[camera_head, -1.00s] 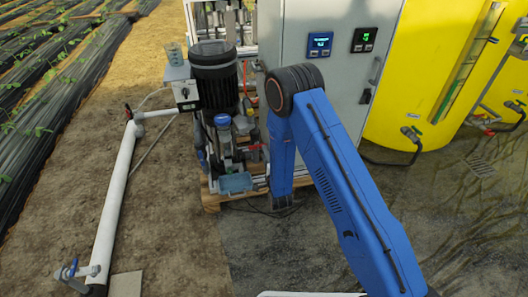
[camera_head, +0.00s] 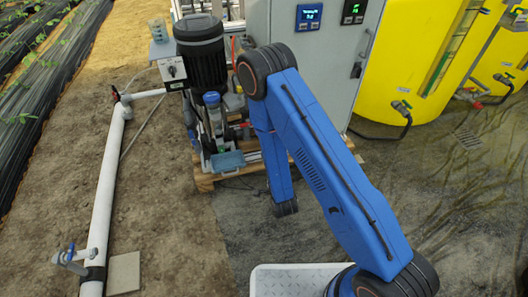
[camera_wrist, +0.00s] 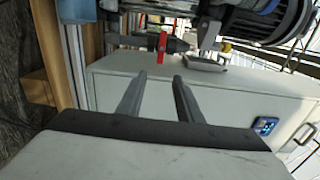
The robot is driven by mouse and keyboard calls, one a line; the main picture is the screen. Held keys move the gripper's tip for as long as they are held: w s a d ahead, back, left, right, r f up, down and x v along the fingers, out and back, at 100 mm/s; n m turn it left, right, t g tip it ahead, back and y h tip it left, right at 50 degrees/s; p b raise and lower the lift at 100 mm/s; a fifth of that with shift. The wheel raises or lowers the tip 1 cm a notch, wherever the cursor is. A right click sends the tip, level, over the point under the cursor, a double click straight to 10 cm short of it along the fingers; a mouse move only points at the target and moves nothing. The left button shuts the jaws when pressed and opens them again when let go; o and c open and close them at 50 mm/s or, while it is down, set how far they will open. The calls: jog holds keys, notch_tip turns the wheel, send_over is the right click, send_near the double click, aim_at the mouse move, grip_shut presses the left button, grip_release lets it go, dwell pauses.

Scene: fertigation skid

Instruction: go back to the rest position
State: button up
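My gripper (camera_wrist: 160,78) shows in the wrist view as two grey fingers standing apart with nothing between them. It is open and empty, with the grey cabinet (camera_wrist: 140,92) and a red-handled valve (camera_wrist: 162,48) beyond the fingertips. I cannot tell the exact distance to them. In the head view my blue arm is bent, with its upper joint in front of the skid and its lower link hanging down. The gripper itself does not show in the head view.
The skid holds a black motor (camera_head: 201,50), pump parts and a control cabinet (camera_head: 325,75) close to my arm. Yellow tanks (camera_head: 405,65) stand to the right. A white pipe (camera_head: 104,200) with valves runs along the left. Bare ground lies between pipe and arm; wet ground lies right.

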dwell(0.4)
jog(key=w+d+r+n+g+h, duration=0.1)
jog(key=w+d+r+g, duration=0.15)
jog(key=r, duration=0.35)
jog(key=w+d+r+n+g+h, duration=0.1)
jog(key=w+d+r+n, duration=0.1)
jog(key=w+d+r, duration=0.3)
jog(key=s+d+r+n+g, duration=0.2)
jog(key=s+d+r, duration=0.1)
jog(key=r, duration=0.4)
jog(key=s+d+r+n+g, duration=0.1)
jog(key=s+d+r+n, duration=0.1)
jog(key=s+d+r, duration=0.3)
jog(key=s+d+r+n+g+h, duration=0.1)
jog(key=s+d+r, duration=0.3)
jog(key=s, duration=0.7)
jog(key=s+d+r+n+g+h, duration=0.1)
jog(key=s+d+r+n+g, duration=0.2)
jog(key=s, duration=0.8)
jog(key=s+d+r+n+g+h, duration=0.1)
jog(key=s+d+r+n, duration=0.3)
jog(key=s, duration=0.7)
notch_tip(320, 180, up, 3)
jog(key=shift+s+d+f+g, duration=0.1)
jog(key=shift+s+d+g, duration=0.4)
jog(key=shift+d, duration=0.6)
jog(key=shift+w, duration=0.15)
